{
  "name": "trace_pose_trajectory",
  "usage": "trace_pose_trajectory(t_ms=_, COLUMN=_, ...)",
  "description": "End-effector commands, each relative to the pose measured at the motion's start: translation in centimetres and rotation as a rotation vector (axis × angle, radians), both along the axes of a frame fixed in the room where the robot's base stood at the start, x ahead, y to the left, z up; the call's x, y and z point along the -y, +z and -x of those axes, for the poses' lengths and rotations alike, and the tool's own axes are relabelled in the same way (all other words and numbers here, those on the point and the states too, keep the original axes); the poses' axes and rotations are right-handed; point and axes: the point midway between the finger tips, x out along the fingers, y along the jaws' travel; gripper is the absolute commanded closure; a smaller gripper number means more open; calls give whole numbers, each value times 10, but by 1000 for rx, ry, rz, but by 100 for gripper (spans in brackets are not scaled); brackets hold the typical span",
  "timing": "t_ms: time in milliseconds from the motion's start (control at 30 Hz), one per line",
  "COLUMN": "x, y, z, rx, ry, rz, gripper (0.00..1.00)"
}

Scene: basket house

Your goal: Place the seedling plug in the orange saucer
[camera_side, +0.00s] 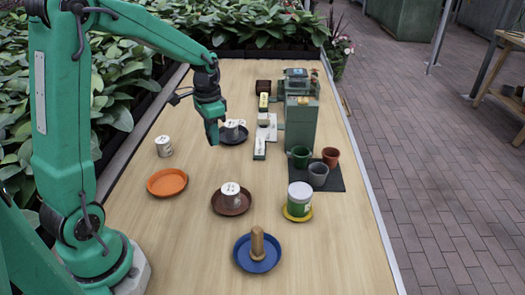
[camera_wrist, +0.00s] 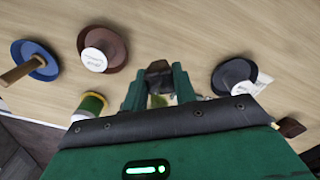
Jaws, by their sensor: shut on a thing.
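The orange saucer (camera_side: 167,182) lies empty on the left side of the table in the side view; the wrist view does not show it. My gripper (camera_side: 212,140) is in the air, behind and to the right of that saucer, near the dark saucer. In the wrist view my gripper (camera_wrist: 158,78) is shut on a small dark brown thing, which I take for the seedling plug (camera_wrist: 158,70), with some green below it. The plug cannot be made out in the side view.
A white pot (camera_side: 164,146) stands behind the orange saucer. A brown saucer (camera_side: 230,209) and a dark saucer (camera_side: 233,141) hold white pots. A blue saucer (camera_side: 257,266) holds a wooden peg. A tin (camera_side: 300,198) stands on a yellow saucer. Small pots (camera_side: 318,172) and a grey-green machine (camera_side: 298,120) stand right.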

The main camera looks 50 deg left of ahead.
Motion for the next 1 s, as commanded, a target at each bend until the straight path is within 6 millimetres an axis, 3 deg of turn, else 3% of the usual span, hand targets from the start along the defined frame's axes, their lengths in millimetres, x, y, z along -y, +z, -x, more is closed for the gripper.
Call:
trace_pose_trajectory(t_ms=200, x=-38, y=-4, z=58, rx=1, ry=96, rz=0, gripper=94)
trace_pose_trajectory(t_ms=500, x=-60, y=-12, z=120, rx=1, ry=187, rz=-1, gripper=94)
trace_pose_trajectory(t_ms=700, x=-63, y=-14, z=135, rx=0, ry=208, rz=0, gripper=94)
trace_pose_trajectory(t_ms=1000, x=-63, y=-16, z=136, rx=0, ry=209, rz=0, gripper=94)
